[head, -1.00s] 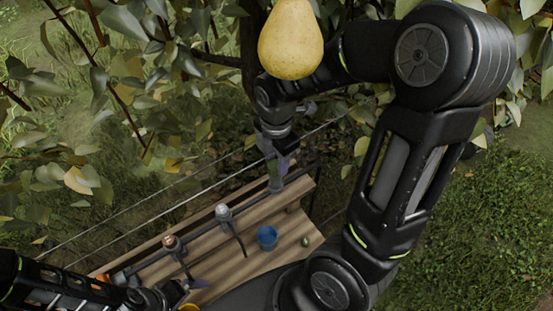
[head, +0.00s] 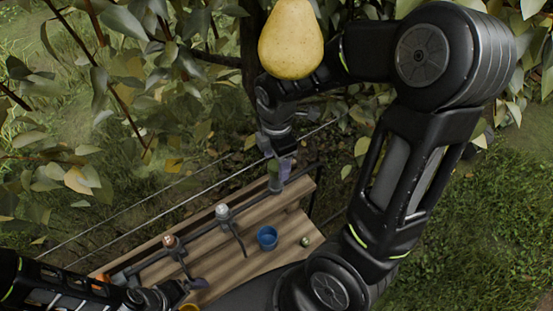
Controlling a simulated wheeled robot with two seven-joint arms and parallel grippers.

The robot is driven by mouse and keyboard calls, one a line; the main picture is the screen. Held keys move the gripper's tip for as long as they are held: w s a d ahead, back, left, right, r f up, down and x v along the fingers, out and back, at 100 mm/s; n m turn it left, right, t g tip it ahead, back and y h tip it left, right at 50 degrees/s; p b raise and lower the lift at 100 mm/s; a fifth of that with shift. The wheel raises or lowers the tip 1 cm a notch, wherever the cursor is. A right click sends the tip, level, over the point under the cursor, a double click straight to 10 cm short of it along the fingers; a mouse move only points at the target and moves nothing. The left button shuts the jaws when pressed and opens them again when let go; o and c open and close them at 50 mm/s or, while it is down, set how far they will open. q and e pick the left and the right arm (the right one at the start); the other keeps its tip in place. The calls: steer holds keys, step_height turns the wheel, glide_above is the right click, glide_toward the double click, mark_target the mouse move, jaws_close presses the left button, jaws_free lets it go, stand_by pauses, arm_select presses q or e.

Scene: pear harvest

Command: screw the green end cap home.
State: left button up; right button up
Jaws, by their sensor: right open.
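A dark pipe (head: 245,206) runs along the wooden bench, with a copper-coloured fitting (head: 170,241) and a pale grey fitting (head: 222,211) on it. A green piece (head: 273,168), which looks like the end cap, shows at the pipe's far right fitting (head: 275,185). My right gripper (head: 281,168) is open there, pointing down, with a purplish finger just right of the green piece. I cannot tell whether the finger touches it or how far the cap is seated. My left gripper (head: 191,286) is low at the left over the bench; its jaws are too small to judge.
The wooden bench (head: 240,262) holds a blue cup (head: 267,238) and a small green round item (head: 305,241). A yellow pear (head: 291,40) hangs in front of my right arm. Leafy branches and wires lie behind the bench.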

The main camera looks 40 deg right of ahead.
mark_target(277, 164)
steer(key=shift+r, duration=0.1)
step_height(277, 164, up, 8)
steer(key=shift+f, duration=0.15)
stand_by(0.8)
